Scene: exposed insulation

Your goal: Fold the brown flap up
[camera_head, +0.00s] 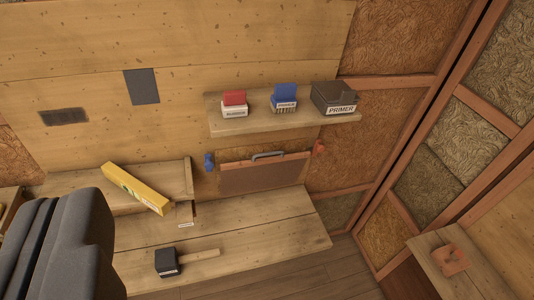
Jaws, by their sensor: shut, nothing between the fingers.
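The brown flap (262,176) is a flat panel on the back wall, just above the wooden bench. A grey handle (268,155) sits at the middle of its top edge. A blue catch (209,161) is at its left and a red catch (318,148) at its right. My gripper (66,230) is the dark grey shape at the lower left of the view. Its fingers are shut together and empty. It is well to the left of the flap and does not touch it. Part of it runs out of the frame.
Insulated wall panels (430,183) and a side ledge (440,240) are at right.

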